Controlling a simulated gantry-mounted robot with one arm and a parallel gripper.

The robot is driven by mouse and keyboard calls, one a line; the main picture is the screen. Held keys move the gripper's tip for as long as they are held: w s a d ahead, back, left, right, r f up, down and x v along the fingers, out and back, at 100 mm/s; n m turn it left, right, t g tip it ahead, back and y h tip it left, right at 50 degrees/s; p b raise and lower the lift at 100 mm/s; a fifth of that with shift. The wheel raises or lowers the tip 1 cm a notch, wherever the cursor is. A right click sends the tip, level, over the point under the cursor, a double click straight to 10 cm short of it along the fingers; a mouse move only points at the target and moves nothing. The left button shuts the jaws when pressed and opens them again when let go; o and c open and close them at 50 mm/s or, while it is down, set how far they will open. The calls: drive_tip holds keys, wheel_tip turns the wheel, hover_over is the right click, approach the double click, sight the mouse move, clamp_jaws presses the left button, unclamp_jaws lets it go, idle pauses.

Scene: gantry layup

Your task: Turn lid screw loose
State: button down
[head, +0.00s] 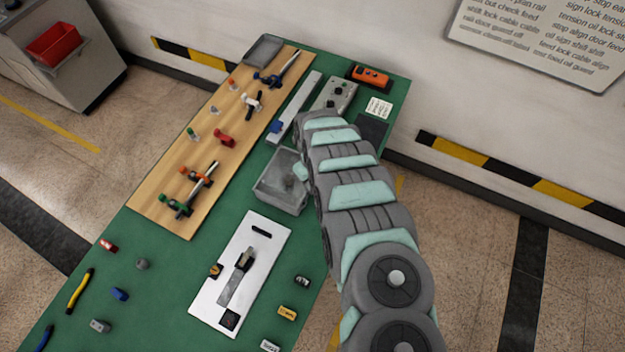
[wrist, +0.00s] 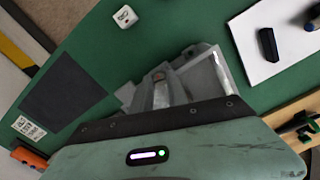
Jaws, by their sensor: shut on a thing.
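A grey box (head: 270,193) stands on the green table in the head view, left of my arm. Its rim and wall also show in the wrist view (wrist: 220,72). My gripper (wrist: 160,80) is over the box and shut on a small part, with a brownish spot showing between the fingers. This is likely the lid screw, but its shape and thread are mostly hidden by the fingers and the dark gripper edge. In the head view my arm hides most of the gripper. I cannot tell how far the screw is turned.
A wooden board (head: 160,185) with several clamps and coloured parts lies left of the box. A white plate (head: 262,230) with a grey part lies in front. A grey control box (head: 338,95) and an orange device (head: 371,77) stand behind. Small loose parts lie around the near table.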

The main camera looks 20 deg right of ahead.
drive_tip(key=n, duration=0.4)
drive_tip(key=shift+n, duration=0.3)
drive_tip(key=n, duration=0.4)
drive_tip(key=shift+n+b, duration=0.3)
drive_tip(key=shift+b, duration=0.1)
drive_tip(key=n, duration=0.4)
drive_tip(key=shift+n+b, duration=0.65)
drive_tip(key=shift+n, duration=1.85)
drive_tip(key=c, duration=1.3)
unclamp_jaws()
drive_tip(key=shift+r, duration=0.1)
